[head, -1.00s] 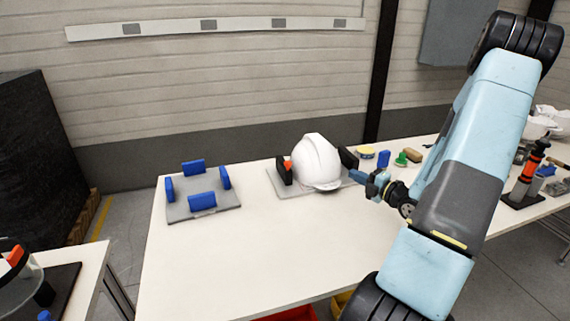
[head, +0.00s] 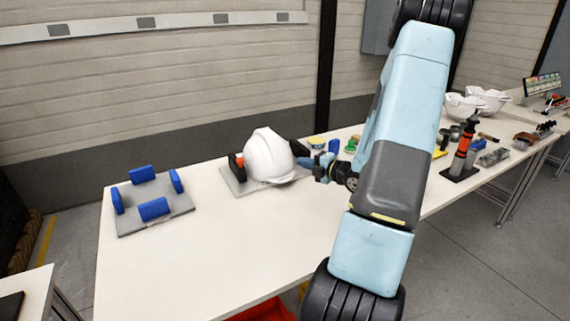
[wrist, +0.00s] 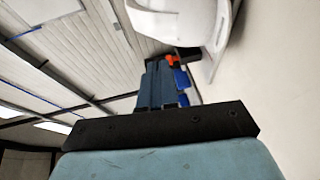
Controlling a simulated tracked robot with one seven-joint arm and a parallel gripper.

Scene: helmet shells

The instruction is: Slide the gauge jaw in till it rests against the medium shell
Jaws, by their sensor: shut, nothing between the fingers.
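The white helmet shell (head: 268,157) sits on a grey gauge plate (head: 230,181) on the table. A black jaw with an orange part (head: 237,166) stands at its left side. Another black jaw (head: 299,149) stands at its right side, partly hidden behind the shell. My gripper (head: 308,164) is shut and empty, low at the right of the shell, close to the right jaw. I cannot tell whether they touch. In the wrist view the shell (wrist: 185,18) shows above my gripper (wrist: 163,72), with orange and blue parts beside the fingers.
A second grey plate (head: 155,222) with several blue blocks lies at the left of the table. Small items, a black-and-orange tool (head: 463,155) and more white shells (head: 465,105) stand at the right. The table front is clear.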

